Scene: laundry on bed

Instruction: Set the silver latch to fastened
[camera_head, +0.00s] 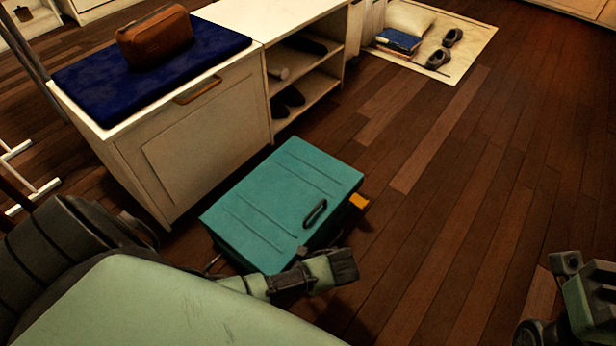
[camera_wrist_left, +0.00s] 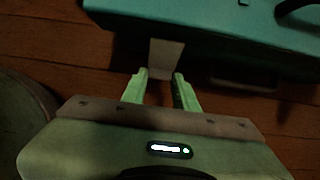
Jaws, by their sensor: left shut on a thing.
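A teal suitcase (camera_head: 275,200) lies on the floor with its dark handle on top. It also shows along the top of the left wrist view (camera_wrist_left: 215,30). The silver latch (camera_wrist_left: 166,55) is a pale grey plate hanging at the suitcase's near edge, in front of its side. My left gripper (camera_wrist_left: 159,80) is shut on the latch, with one green finger on each side of it. In the head view my left wrist largely hides this contact. My right gripper (camera_head: 568,264) is at the lower right, away from the suitcase; its jaw opening is unclear.
A white bench (camera_head: 190,150) with a blue cushion and a brown bag stands behind the suitcase on the left. An orange tab (camera_head: 359,201) sticks out at the suitcase's right side. The wooden floor on the right is clear.

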